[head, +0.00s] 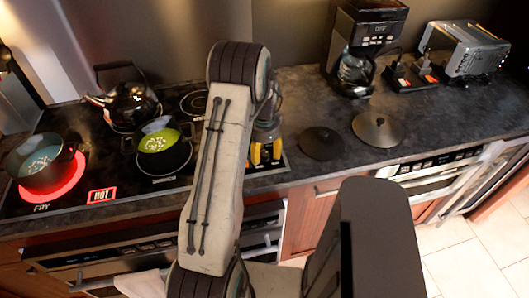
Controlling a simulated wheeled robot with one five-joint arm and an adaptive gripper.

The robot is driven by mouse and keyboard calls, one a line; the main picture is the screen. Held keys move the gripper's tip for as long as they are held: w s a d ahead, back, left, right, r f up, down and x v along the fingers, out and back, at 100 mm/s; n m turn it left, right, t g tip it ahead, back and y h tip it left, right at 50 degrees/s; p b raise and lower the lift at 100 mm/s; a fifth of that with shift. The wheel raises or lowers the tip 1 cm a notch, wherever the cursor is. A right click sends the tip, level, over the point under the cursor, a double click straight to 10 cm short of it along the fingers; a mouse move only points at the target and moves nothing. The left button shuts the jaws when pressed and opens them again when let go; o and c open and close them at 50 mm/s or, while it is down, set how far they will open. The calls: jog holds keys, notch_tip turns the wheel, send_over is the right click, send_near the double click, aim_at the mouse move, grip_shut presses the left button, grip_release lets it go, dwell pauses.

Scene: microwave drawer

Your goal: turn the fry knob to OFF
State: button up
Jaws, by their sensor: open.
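The fry burner (72,182) glows red at the left end of the black cooktop, with the word FRY printed in front of it. A dark pot (42,178) with bluish contents stands on it. A red HOT sign (102,195) is lit to its right. I cannot make out the fry knob; small details on the oven front (75,268) below are too dark to tell. My gripper (264,155), dark with yellow parts, is partly hidden behind my arm, over the cooktop's right end. It is open, well to the right of the fry burner, and I see nothing in it.
A pot of green soup (160,148) and a black kettle (128,105) stand on the cooktop between the fry burner and my arm. Two dark lids (378,129), a coffee maker (362,45) and a toaster (466,50) are on the right counter. A towel (142,284) hangs below.

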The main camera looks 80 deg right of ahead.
jog(key=shift+f, duration=0.35)
jog(key=shift+c, duration=0.6)
grip_shut()
